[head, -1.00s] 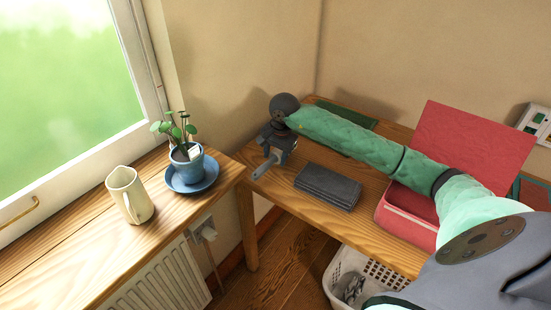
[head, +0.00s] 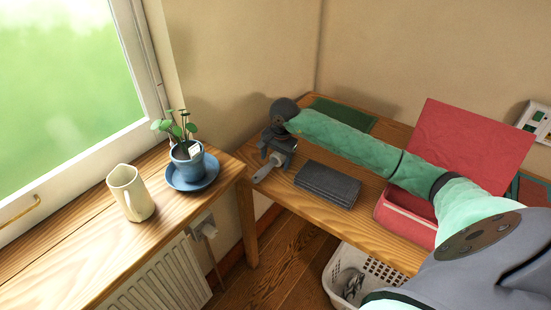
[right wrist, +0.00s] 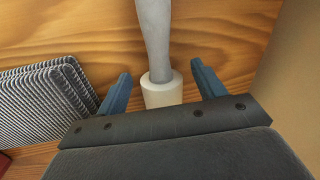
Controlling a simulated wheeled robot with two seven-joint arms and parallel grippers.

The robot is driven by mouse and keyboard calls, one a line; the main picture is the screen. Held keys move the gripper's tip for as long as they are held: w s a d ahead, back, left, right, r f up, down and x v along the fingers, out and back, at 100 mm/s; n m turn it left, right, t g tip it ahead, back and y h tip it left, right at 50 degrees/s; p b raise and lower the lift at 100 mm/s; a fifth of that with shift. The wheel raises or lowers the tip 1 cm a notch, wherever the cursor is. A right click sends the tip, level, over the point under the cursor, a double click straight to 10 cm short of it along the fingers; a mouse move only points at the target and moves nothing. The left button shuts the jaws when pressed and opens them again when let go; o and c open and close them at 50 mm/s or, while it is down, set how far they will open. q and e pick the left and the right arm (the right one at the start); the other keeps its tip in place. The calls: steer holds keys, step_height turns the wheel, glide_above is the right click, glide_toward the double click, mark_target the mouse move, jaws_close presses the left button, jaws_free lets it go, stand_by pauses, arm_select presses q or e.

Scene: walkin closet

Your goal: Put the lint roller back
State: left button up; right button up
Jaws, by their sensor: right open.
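The lint roller (head: 264,171) lies on the wooden table near its left end, with a grey handle and a pale roll. In the right wrist view the lint roller (right wrist: 161,93) points away from me, its roll end between my fingers. My right gripper (head: 271,151) is open over it, one blue finger on each side. The right wrist view shows gaps between the fingers (right wrist: 162,84) and the roll. Whether the fingers reach the table is hidden. My left gripper is out of view.
A folded grey cloth (head: 328,185) lies right of the roller. An open red box (head: 408,220) and a dark green flat item (head: 342,114) are on the table. A white basket (head: 346,262) stands below. A jug (head: 130,192) and potted plant (head: 187,163) stand on the sill.

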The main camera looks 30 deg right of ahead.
steer(key=shift+r, duration=0.35)
steer(key=r, duration=0.1)
steer(key=r+b, duration=0.1)
steer(key=shift+s+d+r, duration=0.15)
steer(key=shift+d+r, duration=0.05)
steer(key=shift+r, duration=0.2)
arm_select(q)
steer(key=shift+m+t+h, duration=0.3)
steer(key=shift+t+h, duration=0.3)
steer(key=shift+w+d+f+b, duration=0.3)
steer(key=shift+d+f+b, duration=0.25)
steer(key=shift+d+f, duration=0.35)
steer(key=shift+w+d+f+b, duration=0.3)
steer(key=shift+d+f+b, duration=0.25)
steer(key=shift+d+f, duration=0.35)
arm_select(e)
step_height(320, 180, up, 9)
steer(key=s, duration=0.1)
steer(key=shift+d+f, duration=0.15)
steer(key=shift+d, duration=0.1)
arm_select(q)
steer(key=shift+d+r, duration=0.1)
arm_select(e)
steer(key=shift+s, duration=0.1)
